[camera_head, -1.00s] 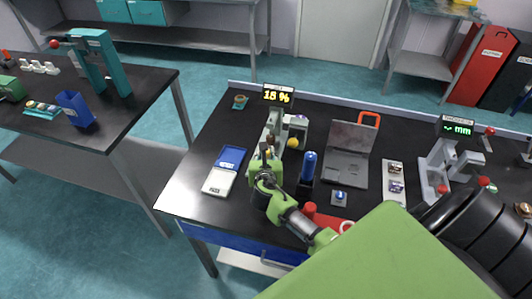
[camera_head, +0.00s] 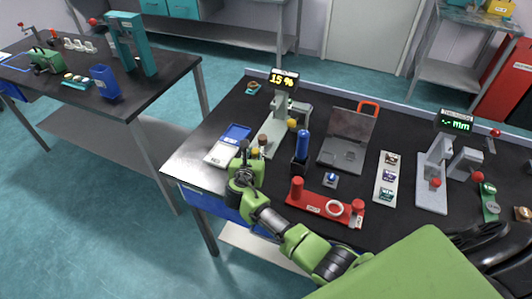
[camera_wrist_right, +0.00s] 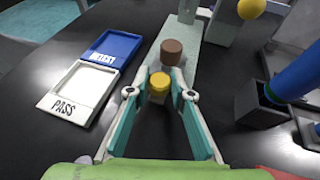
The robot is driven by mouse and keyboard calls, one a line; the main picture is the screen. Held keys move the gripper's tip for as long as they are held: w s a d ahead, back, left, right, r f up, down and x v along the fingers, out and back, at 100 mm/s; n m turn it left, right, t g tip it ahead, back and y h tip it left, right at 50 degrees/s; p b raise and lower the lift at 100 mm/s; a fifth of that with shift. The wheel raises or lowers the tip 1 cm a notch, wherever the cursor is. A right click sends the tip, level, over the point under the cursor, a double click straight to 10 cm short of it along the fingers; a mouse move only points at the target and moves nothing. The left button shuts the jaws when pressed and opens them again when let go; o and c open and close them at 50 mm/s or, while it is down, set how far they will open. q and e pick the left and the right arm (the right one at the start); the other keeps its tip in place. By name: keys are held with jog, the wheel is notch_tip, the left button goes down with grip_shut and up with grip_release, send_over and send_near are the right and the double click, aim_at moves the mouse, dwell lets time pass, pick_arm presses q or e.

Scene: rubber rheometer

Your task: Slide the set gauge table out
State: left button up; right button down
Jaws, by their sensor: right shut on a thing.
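The set gauge (camera_head: 281,105) stands on the bench with a "15 %" display (camera_head: 284,78). Its narrow pale table (camera_head: 272,145) reaches out from under it toward the front left; a brown round piece (camera_wrist_right: 172,50) stands on it. A yellow knob (camera_wrist_right: 159,84) is at the table's near end, in front of the brown piece. My right gripper (camera_wrist_right: 159,92) is shut on the yellow knob, one teal finger on each side. In the head view my right gripper (camera_head: 247,158) is at the table's front end and partly hides it. My left gripper is not in view.
Left of the table lies a flat holder with a white PASS tray (camera_wrist_right: 78,88) and a blue tray (camera_wrist_right: 112,46). To the right are a dark holder with a blue-handled tool (camera_head: 302,145) and a red rack (camera_head: 325,207). The bench's front edge is close.

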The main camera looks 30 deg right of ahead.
jog(key=shift+s+a+f, duration=0.1)
jog(key=shift+s+f, duration=0.05)
jog(key=shift+f, duration=0.05)
jog(key=c, duration=2)
grip_release()
jog(key=shift+a, duration=0.1)
jog(key=shift+c, duration=0.2)
jog(key=shift+o, duration=1.3)
jog(key=shift+r, duration=0.1)
jog(key=shift+s+a+r, duration=0.25)
jog(key=shift+s+a, duration=0.15)
jog(key=shift+s, duration=0.1)
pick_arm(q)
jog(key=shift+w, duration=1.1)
pick_arm(e)
jog(key=v, duration=1)
jog(key=shift+s+r, duration=0.1)
jog(key=shift+s, duration=0.1)
jog(key=shift+a, duration=0.15)
